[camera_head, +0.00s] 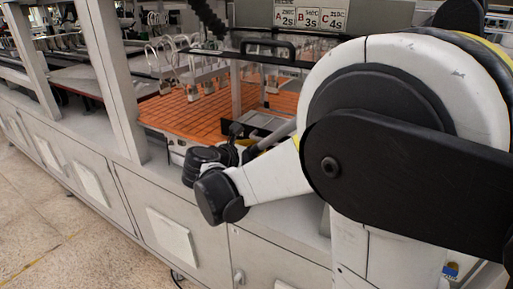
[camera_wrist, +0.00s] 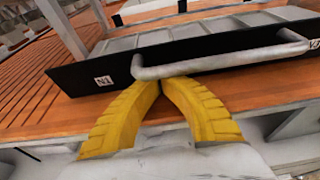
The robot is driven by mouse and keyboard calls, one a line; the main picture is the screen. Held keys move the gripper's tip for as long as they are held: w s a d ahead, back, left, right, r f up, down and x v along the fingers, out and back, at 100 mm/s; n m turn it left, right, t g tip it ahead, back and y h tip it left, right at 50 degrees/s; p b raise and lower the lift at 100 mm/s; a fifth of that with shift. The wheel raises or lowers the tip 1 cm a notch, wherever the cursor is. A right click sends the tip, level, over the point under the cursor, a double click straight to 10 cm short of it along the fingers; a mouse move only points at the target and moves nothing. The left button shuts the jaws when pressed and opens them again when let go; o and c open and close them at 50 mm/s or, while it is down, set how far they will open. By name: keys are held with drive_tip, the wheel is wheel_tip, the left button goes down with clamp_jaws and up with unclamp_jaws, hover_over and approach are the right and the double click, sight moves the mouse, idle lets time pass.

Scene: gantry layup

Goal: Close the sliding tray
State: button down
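The sliding tray shows in the wrist view as a black front panel (camera_wrist: 95,76) with a grey bar handle (camera_wrist: 225,62) and grey compartments (camera_wrist: 190,33) behind it. My gripper (camera_wrist: 163,82) has two yellow fingers that converge until their tips meet at the handle's lower edge. The fingers look shut, with no gap showing at the tips. The handle partly covers the tips, so I cannot tell whether they touch it. In the head view, the grey tray (camera_head: 262,120) is partly visible on the bench, and my arm hides most of the gripper.
An orange slatted surface (camera_head: 190,112) lies beside and under the tray. A grey post (camera_head: 112,75) stands at its left. A black-handled panel (camera_head: 268,50) and a sign with A, B and C labels (camera_head: 310,16) are behind. Grey cabinets (camera_head: 165,215) front the bench; the floor (camera_head: 45,225) at left is clear.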

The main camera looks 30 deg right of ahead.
sight(275, 130)
drive_tip(key=w+d, duration=0.1)
drive_tip(key=d, duration=0.2)
drive_tip(key=w+d, duration=0.2)
drive_tip(key=d, duration=0.1)
drive_tip(key=w+d, duration=0.2)
drive_tip(key=d, duration=0.1)
drive_tip(key=shift+w+d, duration=0.15)
drive_tip(key=shift+d, duration=0.05)
drive_tip(key=shift+a, duration=0.1)
drive_tip(key=shift+a, duration=0.3)
drive_tip(key=p+v, duration=0.1)
drive_tip(key=v, duration=0.3)
drive_tip(key=p+v, duration=0.1)
drive_tip(key=v, duration=0.3)
drive_tip(key=p+v, duration=0.1)
drive_tip(key=v, duration=0.4)
drive_tip(key=shift+s+a+f, duration=0.1)
drive_tip(key=shift+s+f, duration=0.1)
drive_tip(key=shift+f, duration=0.15)
drive_tip(key=s+a+f+m+y, duration=0.4)
drive_tip(key=s+a+m+y, duration=0.2)
drive_tip(key=s+m, duration=0.5)
drive_tip(key=s+a+f+m+y+b, duration=0.1)
drive_tip(key=s+a+f+m+y, duration=0.3)
drive_tip(key=s+a+m, duration=0.5)
drive_tip(key=s+m+y, duration=0.2)
drive_tip(key=m, duration=0.2)
drive_tip(key=shift+s+a+y+b, duration=0.25)
drive_tip(key=shift+a+y+b, duration=0.05)
drive_tip(key=shift+a, duration=0.05)
